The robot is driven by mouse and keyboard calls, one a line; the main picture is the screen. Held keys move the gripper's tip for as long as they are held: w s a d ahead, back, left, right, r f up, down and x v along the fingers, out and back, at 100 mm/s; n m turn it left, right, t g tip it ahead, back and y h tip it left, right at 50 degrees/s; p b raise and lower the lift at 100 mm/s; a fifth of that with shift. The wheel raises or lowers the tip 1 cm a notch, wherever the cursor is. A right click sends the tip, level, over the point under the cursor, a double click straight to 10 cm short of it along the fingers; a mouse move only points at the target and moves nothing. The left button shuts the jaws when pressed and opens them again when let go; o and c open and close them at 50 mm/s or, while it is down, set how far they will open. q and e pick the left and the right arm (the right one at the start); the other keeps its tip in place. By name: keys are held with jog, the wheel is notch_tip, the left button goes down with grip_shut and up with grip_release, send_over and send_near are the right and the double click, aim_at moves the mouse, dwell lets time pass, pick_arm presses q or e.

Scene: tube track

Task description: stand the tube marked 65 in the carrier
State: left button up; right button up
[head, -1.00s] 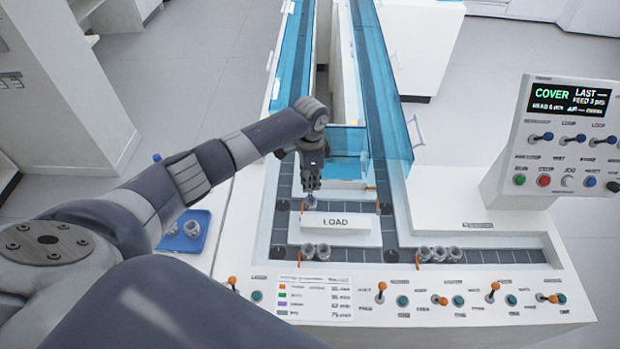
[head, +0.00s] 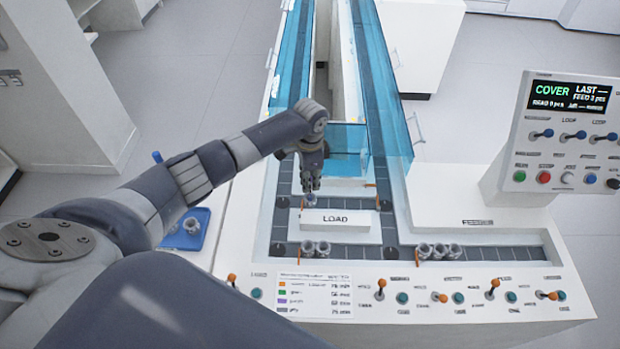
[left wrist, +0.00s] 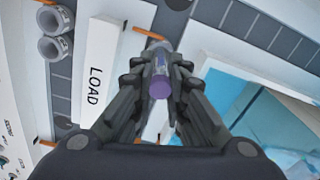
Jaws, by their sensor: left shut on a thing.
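My left gripper (head: 312,187) is above the track just behind the white LOAD block (head: 336,220). It is shut on a tube with a purple cap (left wrist: 159,88), seen from above in the left wrist view. A grey carrier (left wrist: 158,46) shows partly beyond the tube, mostly hidden by it and the fingers. I cannot tell whether the tube's lower end is inside the carrier. No number on the tube is readable. My right gripper is not in view.
A blue tray (head: 205,216) with grey cups lies at left. Blue clear covers (head: 388,90) flank the track. Switches (head: 440,299) line the front edge.

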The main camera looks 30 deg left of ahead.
pick_arm(q)
jog(key=o, duration=0.9)
jog(key=shift+c, duration=0.2)
notch_tip(320, 180, up, 12)
dwell(1.0)
